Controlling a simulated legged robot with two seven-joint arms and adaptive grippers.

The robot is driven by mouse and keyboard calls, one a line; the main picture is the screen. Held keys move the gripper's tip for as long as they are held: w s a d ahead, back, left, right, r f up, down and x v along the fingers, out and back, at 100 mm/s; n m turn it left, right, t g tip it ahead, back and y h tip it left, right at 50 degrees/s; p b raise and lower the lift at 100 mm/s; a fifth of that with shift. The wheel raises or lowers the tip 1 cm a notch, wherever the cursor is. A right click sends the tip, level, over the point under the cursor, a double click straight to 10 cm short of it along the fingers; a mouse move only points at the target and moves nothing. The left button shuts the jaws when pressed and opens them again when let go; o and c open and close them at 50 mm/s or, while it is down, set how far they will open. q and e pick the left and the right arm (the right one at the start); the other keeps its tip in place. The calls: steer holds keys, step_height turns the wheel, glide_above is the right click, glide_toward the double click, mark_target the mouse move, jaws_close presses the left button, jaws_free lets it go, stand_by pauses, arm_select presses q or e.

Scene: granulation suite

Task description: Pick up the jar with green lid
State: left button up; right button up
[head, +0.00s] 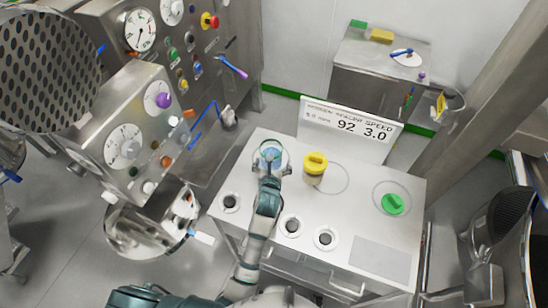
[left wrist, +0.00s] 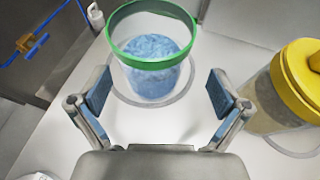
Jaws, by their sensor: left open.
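A clear jar with a green rim (left wrist: 150,80) holds blue contents and stands upright on a marked circle on the white-topped bench. Its top looks uncovered in the left wrist view. In the head view this jar (head: 270,153) is partly hidden by my left gripper. My left gripper (head: 269,172) is open; in the left wrist view its fingers (left wrist: 160,95) are spread to either side of the jar's near side, apart from it. A green lid (head: 392,204) lies on a circle at the bench's right. My right gripper is not in view.
A jar with a yellow lid (head: 316,164) stands close to the right of the green-rimmed jar, also in the left wrist view (left wrist: 290,90). A display panel (head: 350,128) stands at the back edge. Round holes (head: 292,226) line the bench's front. A control cabinet (head: 125,140) stands left.

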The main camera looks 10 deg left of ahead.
mark_target(272, 150)
arm_select(q)
steer(key=shift+w+a+f, duration=0.1)
steer(key=shift+w+a, duration=0.1)
steer(key=shift+a, duration=0.2)
steer(key=x, duration=0.4)
steer(key=shift+w+a+f, duration=0.25)
steer(key=shift+a, duration=0.1)
steer(key=shift+w+d, duration=0.2)
steer(key=shift+d, duration=0.35)
steer(key=shift+c, duration=1.2)
steer(key=c, duration=0.4)
steer(key=shift+a, duration=0.45)
steer(key=c, duration=0.8)
steer(key=shift+a, duration=0.1)
steer(key=c, duration=0.3)
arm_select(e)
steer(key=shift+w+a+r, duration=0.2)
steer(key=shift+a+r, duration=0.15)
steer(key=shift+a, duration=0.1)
arm_select(q)
steer(key=shift+d, duration=0.25)
